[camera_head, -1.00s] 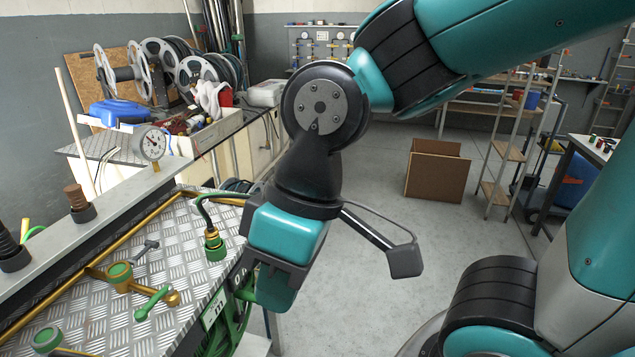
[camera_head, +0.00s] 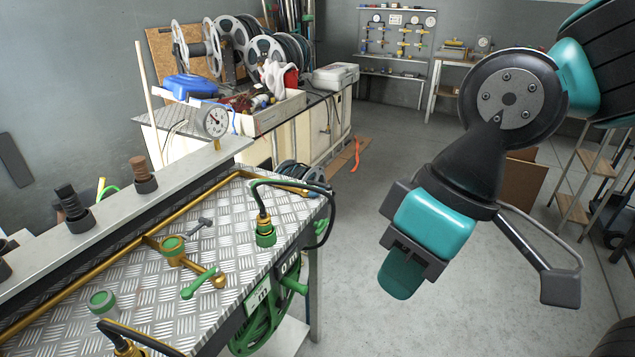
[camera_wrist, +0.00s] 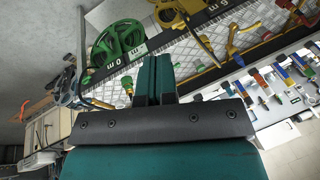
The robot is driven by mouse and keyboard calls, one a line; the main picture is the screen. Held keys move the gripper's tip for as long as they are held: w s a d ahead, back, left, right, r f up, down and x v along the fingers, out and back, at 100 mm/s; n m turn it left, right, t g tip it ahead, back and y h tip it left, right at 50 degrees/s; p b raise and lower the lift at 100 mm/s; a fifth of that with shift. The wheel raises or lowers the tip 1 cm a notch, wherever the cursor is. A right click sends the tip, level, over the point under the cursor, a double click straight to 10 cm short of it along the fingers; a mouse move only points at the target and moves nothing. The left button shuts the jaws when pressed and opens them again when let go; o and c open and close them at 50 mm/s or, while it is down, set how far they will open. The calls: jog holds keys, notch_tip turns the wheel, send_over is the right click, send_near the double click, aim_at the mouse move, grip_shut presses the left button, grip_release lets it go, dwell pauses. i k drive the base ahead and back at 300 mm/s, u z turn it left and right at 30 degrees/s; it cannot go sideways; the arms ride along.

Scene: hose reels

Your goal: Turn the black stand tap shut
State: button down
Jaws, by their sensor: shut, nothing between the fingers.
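No tap that is plainly black stands out, so I cannot tell which is the black stand tap. On the chequer-plate bench top (camera_head: 95,265) in the head view, a brass tap with a green lever (camera_head: 198,287) sits on a brass pipe. A small grey lever (camera_head: 200,227) lies behind it, and a green-and-brass hose fitting (camera_head: 264,232) stands at the right edge. My gripper (camera_head: 398,278) is shut and empty, over open floor right of the bench and clear of it. Its teal fingers (camera_wrist: 153,78) show closed together in the wrist view.
A green hose reel (camera_head: 262,325) hangs under the bench's right edge; it also shows in the wrist view (camera_wrist: 118,42). A pressure gauge (camera_head: 213,121) and dark upright stubs (camera_head: 72,202) line the ledge behind. A worktable with reels (camera_head: 240,48) stands further back. Floor right of the bench is clear.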

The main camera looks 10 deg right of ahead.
aim_at(328, 187)
jog(key=u, duration=0.05)
jog(key=k, duration=1.05)
jog(key=z, duration=0.75)
jog(key=i, duration=1.6)
jog(key=u, duration=0.55)
